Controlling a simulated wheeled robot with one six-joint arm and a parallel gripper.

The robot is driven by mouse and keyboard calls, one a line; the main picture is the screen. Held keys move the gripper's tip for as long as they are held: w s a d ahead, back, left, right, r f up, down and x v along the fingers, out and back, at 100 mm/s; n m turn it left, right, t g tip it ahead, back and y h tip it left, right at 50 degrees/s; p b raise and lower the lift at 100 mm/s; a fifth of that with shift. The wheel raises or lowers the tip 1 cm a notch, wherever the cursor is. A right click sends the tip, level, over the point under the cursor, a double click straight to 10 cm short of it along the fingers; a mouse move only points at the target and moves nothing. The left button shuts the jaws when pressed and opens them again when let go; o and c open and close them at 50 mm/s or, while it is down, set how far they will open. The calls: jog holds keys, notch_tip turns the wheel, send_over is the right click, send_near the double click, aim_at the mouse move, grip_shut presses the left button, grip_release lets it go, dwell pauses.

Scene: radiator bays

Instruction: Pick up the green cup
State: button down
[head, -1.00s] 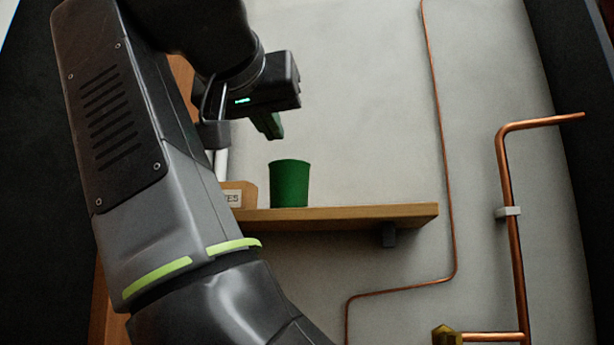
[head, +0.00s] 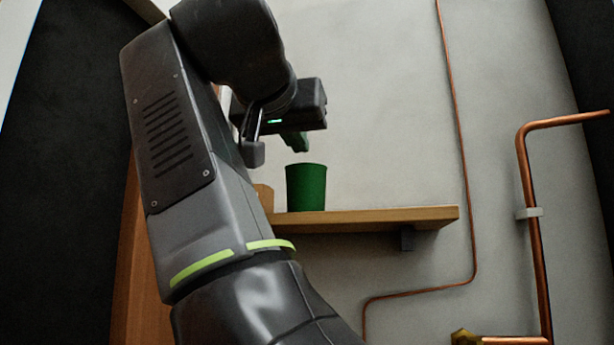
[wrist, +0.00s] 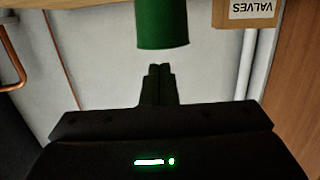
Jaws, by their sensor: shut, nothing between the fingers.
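The green cup (head: 306,187) stands upright on a wooden shelf (head: 385,217) in the head view.
A wooden box labelled VALVES (wrist: 248,10) stands beside the cup; in the head view my arm mostly hides it. A thin copper pipe (head: 458,120) and a thicker one (head: 533,240) run along the wall to the right. The shelf right of the cup is bare.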

aim_at(307, 164)
jog(key=shift+r+p+x, duration=0.2)
jog(key=shift+p+x, duration=0.1)
jog(key=shift+x, duration=0.95)
jog(key=shift+r+p+x, duration=0.2)
jog(key=shift+p+x, duration=0.05)
jog(key=shift+x, duration=0.95)
jog(key=shift+r+p+x, duration=0.2)
jog(key=shift+p+x, duration=0.1)
jog(key=shift+x, duration=0.95)
jog(key=shift+w+f, duration=0.2)
jog(key=shift+f, duration=0.05)
jog(key=shift+s+f, duration=0.2)
jog(key=shift+f, duration=0.25)
jog(key=shift+w+f+b, duration=0.1)
jog(key=shift+f+b, duration=0.05)
jog(key=shift+b, duration=0.15)
jog(key=shift+f, duration=0.1)
jog(key=shift+s+a, duration=0.2)
jog(key=shift+s, duration=0.55)
